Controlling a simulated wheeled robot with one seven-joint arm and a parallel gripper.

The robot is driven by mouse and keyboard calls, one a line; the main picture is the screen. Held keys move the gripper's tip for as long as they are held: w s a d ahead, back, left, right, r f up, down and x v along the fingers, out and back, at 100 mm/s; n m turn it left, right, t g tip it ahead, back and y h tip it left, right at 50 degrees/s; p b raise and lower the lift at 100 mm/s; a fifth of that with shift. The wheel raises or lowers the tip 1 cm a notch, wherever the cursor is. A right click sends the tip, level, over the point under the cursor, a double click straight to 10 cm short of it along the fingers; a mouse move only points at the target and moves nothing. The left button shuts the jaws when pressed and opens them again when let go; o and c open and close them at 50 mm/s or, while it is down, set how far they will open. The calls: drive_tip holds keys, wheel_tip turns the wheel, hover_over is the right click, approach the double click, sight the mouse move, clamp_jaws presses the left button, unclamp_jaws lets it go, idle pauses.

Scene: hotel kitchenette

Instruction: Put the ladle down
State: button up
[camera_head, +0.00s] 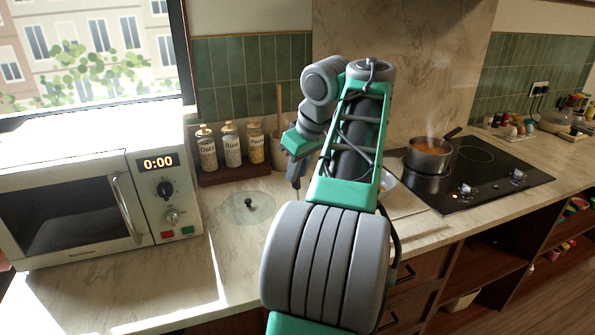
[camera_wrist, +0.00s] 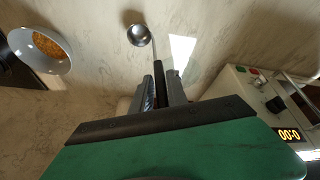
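The ladle's round metal bowl (camera_wrist: 139,36) shows at the top centre of the wrist view. Its thin shaft runs down to a dark handle (camera_wrist: 159,78) between the fingers of my gripper (camera_wrist: 161,88), which is shut on it. In the head view my gripper (camera_head: 296,178) points down over the counter (camera_head: 200,275), right of the glass lid. The ladle cannot be made out there. Its height above the counter cannot be told.
A glass lid (camera_head: 246,207) lies between my gripper and the microwave (camera_head: 85,195). Jars (camera_head: 231,148) stand behind. A bowl with orange food (camera_wrist: 38,47) also shows in the head view (camera_head: 388,181). A steaming pot (camera_head: 428,157) stands on the cooktop (camera_head: 495,178). Front-left counter is clear.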

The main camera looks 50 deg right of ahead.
drive_tip(key=o, duration=0.3)
drive_tip(key=p+v, duration=0.9)
drive_tip(key=v, duration=0.3)
drive_tip(key=w+a+f+y, duration=0.1)
drive_tip(key=w+a+f, duration=0.2)
drive_tip(key=w+a, duration=0.45)
drive_tip(key=w+a+f+y, duration=0.15)
drive_tip(key=w+a, duration=0.25)
drive_tip(key=a, duration=0.7)
drive_tip(key=s+a+f+n, duration=0.1)
drive_tip(key=a+f, duration=0.6)
drive_tip(key=a, duration=0.4)
drive_tip(key=s+a+f+h, duration=0.1)
drive_tip(key=s+a+f, duration=0.4)
drive_tip(key=s+f, duration=0.2)
wheel_tip(320, 180, down, 3)
drive_tip(key=shift+s+a+r+n+g, duration=0.2)
drive_tip(key=shift+a+n+g, duration=0.1)
drive_tip(key=shift+n+g, duration=0.1)
